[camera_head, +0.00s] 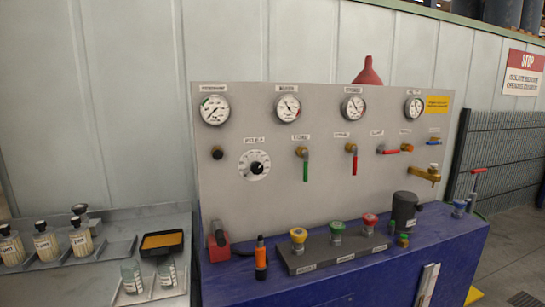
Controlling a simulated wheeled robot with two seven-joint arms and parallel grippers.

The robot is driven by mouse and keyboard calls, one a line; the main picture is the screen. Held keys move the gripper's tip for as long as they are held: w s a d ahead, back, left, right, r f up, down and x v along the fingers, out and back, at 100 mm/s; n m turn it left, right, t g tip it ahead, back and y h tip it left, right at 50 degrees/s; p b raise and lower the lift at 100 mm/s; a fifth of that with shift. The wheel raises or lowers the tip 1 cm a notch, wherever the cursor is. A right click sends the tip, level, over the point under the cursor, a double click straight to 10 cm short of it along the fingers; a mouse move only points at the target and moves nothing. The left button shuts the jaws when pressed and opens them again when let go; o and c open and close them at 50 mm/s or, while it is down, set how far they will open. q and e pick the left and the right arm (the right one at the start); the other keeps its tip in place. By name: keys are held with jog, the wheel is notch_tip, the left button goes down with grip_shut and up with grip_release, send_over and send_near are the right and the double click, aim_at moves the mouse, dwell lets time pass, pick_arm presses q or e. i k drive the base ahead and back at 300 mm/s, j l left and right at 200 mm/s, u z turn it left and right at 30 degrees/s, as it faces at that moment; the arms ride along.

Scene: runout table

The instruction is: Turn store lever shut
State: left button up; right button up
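A grey upright panel (330,200) carries several valve levers under small labels that are too blurred to read for sure. A green lever (305,168) and a red lever (354,163) hang straight down from brass fittings. To their right, a second red lever (389,152) lies nearly horizontal. An orange lever (407,148) and a blue lever (434,142) are also nearly horizontal. I cannot tell for certain which one is the store lever. The third gauge (353,107) has a label that seems to read "STORED". Neither of my grippers is in view.
The panel stands on a blue bench (345,285). A grey block with coloured knobs (335,249), a red box (217,246), an orange-topped tool (261,257) and a dark cup (405,210) stand before it. A metal side table (95,285) holds jars at left.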

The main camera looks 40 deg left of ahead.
aim_at(355, 149)
jog(key=u, duration=0.65)
